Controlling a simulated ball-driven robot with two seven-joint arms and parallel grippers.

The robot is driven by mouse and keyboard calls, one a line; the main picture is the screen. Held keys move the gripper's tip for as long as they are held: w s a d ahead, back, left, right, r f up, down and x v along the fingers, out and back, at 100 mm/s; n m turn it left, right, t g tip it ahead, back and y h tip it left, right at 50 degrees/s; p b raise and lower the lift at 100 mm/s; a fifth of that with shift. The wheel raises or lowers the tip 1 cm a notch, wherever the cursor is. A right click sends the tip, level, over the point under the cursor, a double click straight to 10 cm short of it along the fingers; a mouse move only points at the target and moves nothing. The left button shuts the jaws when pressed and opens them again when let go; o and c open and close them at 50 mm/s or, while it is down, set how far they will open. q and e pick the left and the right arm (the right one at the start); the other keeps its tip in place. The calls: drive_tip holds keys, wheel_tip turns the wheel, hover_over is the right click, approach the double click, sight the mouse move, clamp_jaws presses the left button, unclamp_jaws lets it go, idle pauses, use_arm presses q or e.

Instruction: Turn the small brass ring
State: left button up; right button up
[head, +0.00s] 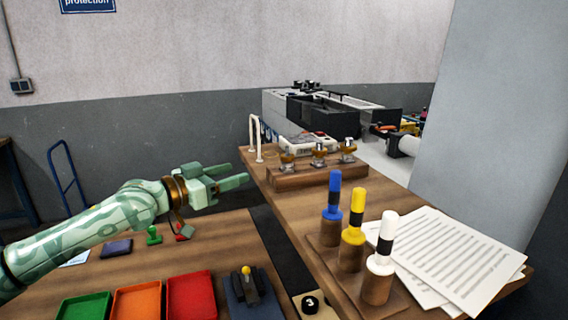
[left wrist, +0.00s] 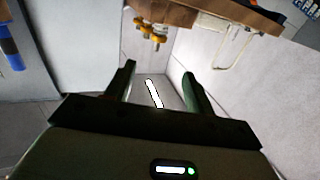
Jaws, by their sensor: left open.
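Three brass fittings stand in a row on a wooden block on the right-hand bench: a left one (head: 287,161), a middle one (head: 319,155) and a right one (head: 348,150). I cannot tell from their shapes which is the small brass ring. My left gripper (head: 236,177) is open and empty, left of the block and apart from it, by the bench's left edge. In the left wrist view, brass fittings (left wrist: 152,31) show at the top, beyond the open fingers (left wrist: 158,78). My right gripper is in neither view.
A white bent rail (head: 256,140) stands at the bench's far left corner. Blue (head: 333,192), yellow (head: 355,207) and white (head: 386,232) handled tools stand upright in front of the block, beside papers (head: 445,255). Green, orange and red trays (head: 190,294) lie on the lower table.

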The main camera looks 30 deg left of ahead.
sight(282, 158)
use_arm(q)
drive_tip(key=x, duration=1.5)
drive_tip(key=shift+w+d+b, duration=0.3)
drive_tip(key=shift+w, duration=0.05)
drive_tip(key=c, duration=1)
